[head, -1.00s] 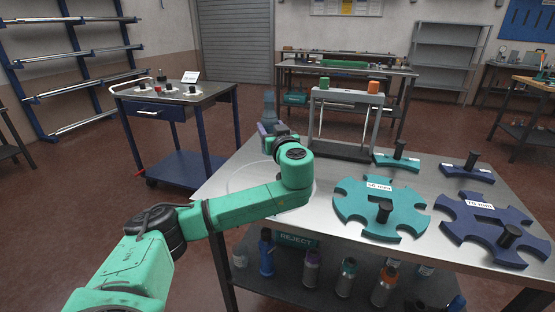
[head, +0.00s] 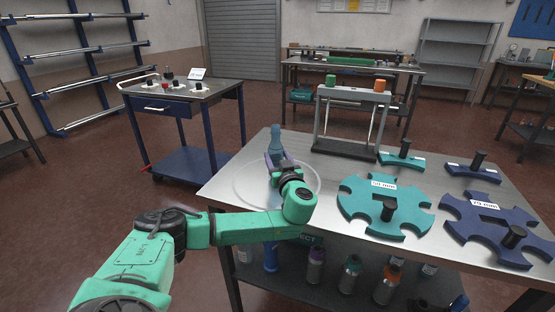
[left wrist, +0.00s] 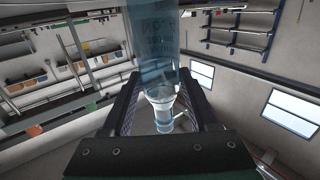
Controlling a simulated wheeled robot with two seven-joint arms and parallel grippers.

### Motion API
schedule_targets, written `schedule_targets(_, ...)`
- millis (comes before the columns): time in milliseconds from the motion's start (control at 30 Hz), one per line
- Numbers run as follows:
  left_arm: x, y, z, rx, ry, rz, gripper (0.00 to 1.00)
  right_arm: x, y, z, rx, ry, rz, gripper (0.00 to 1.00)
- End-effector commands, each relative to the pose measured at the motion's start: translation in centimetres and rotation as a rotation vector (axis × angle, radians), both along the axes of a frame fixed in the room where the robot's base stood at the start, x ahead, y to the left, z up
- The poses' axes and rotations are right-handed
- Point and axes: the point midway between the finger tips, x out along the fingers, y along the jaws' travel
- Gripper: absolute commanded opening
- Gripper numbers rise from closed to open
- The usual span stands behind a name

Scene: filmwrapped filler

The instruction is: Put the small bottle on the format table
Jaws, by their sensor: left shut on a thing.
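The small bottle (head: 276,138) is translucent blue and stands upright in the head view, over the far left part of the steel format table (head: 340,167). My left gripper (head: 276,158) is shut on it, low on its body. In the left wrist view, the bottle (left wrist: 155,45) is between the two dark fingers (left wrist: 162,105), with its narrow end towards the picture's middle. The bottle's base is hidden behind the gripper in the head view, so I cannot tell whether it touches the table. My right gripper is not in view.
A faint ring (head: 240,182) marks the tabletop near the gripper. A teal star plate (head: 360,205) and a blue one (head: 480,215) lie to the right. A grey frame (head: 345,147) stands behind. Several bottles are on the lower shelf. A blue trolley (head: 190,95) stands left.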

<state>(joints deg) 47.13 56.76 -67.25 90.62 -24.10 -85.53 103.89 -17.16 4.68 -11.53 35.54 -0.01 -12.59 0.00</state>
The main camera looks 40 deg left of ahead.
Motion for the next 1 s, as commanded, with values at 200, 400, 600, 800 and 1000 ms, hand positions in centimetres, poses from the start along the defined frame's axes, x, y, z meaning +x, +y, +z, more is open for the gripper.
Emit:
schedule_targets(200, 0.0, -0.1, -1.2, -0.001, 0.011, -0.002, 0.00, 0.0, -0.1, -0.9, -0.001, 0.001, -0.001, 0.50)
schedule_targets(400, -0.1, -0.2, -1.7, -0.001, 0.018, -0.004, 0.00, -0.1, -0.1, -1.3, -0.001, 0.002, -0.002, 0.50)
schedule_targets(600, -0.1, -0.2, -1.7, -0.003, 0.021, -0.004, 0.90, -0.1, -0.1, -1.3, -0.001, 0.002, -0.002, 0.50)
schedule_targets(800, 0.0, -0.2, -1.8, -0.004, 0.022, -0.005, 0.90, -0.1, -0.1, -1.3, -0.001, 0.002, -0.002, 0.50)
schedule_targets(1000, 0.0, -0.2, -0.4, -0.003, 0.021, -0.005, 0.90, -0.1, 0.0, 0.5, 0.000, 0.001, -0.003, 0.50)
